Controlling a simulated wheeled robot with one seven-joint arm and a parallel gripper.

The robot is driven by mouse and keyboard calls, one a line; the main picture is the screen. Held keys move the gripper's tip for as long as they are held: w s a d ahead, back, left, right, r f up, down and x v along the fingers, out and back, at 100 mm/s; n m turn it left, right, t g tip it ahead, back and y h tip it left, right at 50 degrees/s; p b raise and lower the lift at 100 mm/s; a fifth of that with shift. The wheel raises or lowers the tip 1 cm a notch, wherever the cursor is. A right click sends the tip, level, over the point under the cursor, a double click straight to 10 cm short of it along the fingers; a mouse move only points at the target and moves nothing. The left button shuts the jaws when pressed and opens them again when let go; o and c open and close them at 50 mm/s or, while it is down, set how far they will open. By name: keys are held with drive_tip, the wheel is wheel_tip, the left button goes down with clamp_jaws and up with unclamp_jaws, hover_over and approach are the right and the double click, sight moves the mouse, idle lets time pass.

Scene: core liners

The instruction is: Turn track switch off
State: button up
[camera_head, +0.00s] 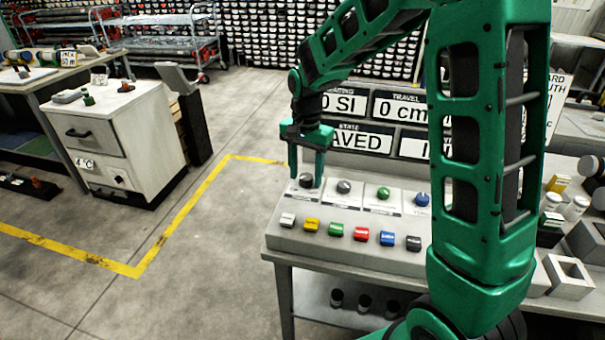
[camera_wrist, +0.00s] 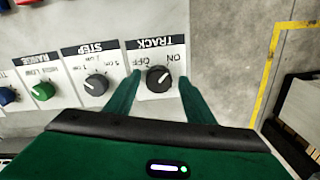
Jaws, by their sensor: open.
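The track switch is a dark round knob (camera_wrist: 157,80) on a white plate (camera_wrist: 158,46) marked TRACK, with OFF and ON labels, upside down in the wrist view. Its pale pointer mark slants toward the upper right, the side of the ON label. In the head view the knob (camera_head: 306,181) is the leftmost of the row on the grey console. My gripper (camera_wrist: 159,75) is open, with one green finger on each side of the knob. I cannot tell whether either finger touches it. In the head view my gripper (camera_head: 306,177) points down over the knob.
Next to it are a STEP knob (camera_wrist: 96,84), a green RANGE knob (camera_wrist: 43,91) and a blue knob (camera_wrist: 8,95). Coloured buttons (camera_head: 335,230) line the console front. Display panels (camera_head: 409,107) stand behind. Floor left of the console is clear.

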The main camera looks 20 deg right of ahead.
drive_tip(key=c, duration=1)
drive_tip(key=shift+a, duration=0.15)
drive_tip(key=shift+c, duration=0.3)
drive_tip(key=shift+n, duration=0.3)
drive_tip(key=n, duration=0.3)
drive_tip(key=shift+w+r+n, duration=0.1)
drive_tip(key=shift+n, duration=0.2)
drive_tip(key=n, duration=0.4)
drive_tip(key=shift+n, duration=0.3)
drive_tip(key=n, duration=0.5)
drive_tip(key=shift+w+n, duration=0.1)
drive_tip(key=shift+n, duration=1.9)
